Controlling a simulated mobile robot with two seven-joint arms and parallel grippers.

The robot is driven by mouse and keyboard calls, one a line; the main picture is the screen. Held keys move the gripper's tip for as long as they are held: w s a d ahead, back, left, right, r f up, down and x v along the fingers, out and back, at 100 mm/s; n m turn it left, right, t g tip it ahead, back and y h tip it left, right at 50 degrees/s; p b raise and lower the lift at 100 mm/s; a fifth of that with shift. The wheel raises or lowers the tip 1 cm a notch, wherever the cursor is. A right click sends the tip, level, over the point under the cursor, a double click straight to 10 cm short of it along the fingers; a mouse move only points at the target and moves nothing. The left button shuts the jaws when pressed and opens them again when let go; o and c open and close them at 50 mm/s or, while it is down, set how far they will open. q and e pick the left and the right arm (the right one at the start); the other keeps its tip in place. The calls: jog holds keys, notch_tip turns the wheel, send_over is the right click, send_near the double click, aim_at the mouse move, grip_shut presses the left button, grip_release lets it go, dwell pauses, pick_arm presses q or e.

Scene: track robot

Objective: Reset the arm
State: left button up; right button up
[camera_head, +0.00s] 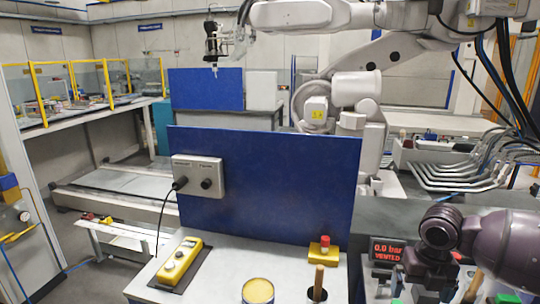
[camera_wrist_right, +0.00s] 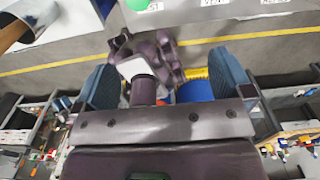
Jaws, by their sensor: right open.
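A large white industrial arm (camera_head: 354,92) stands behind the blue panel (camera_head: 265,185), its upper link stretched left to a dark tool (camera_head: 213,42) pointing down. A yellow control box (camera_head: 180,262) lies on the white bench at the front left. A small yellow box with a red button (camera_head: 323,249) stands at the bench's back right. My purple right gripper (camera_head: 432,272) is at the lower right, apart from both boxes. Its two blue-padded fingers are spread wide in the right wrist view (camera_wrist_right: 166,82), with no object clearly held between them. My left gripper is not in view.
A grey connector box (camera_head: 198,177) is fixed to the blue panel, with a cable hanging from it. A red display (camera_head: 388,252) reads "0.0 bar VENTED" beside my right arm. A yellow-rimmed can (camera_head: 258,291) and a wooden handle (camera_head: 318,282) stand on the bench.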

jog(key=w+m, duration=0.1)
jog(key=w+m+t, duration=0.1)
jog(key=m, duration=0.1)
jog(key=w+a+m+t, duration=0.1)
jog(key=w+m, duration=0.1)
jog(key=shift+r+y, duration=0.15)
jog(key=shift+y, duration=0.15)
jog(key=w+a+r+m+t+y, duration=0.2)
jog(key=w+a+r+m+t, duration=0.2)
jog(key=w+a+m+t, duration=0.15)
jog(key=s+a+f+m+t+y, duration=0.1)
jog(key=a+f+m+t+y, duration=0.3)
jog(key=a+m, duration=0.35)
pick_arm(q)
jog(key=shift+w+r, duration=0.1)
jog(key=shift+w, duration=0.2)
pick_arm(e)
jog(key=s+d+f+m+h, duration=0.2)
jog(key=s+d+f+m, duration=0.1)
jog(key=s+f, duration=0.4)
jog(key=s+d+f+m+h, duration=0.2)
jog(key=s+f+m, duration=0.4)
jog(key=s, duration=0.5)
jog(key=s+d+f+m+h, duration=0.2)
jog(key=s+d+f+m, duration=0.2)
jog(key=s+f, duration=0.5)
jog(key=shift+s+d+f+m+h, duration=0.4)
jog(key=shift+s+m, duration=0.1)
jog(key=shift+m, duration=0.2)
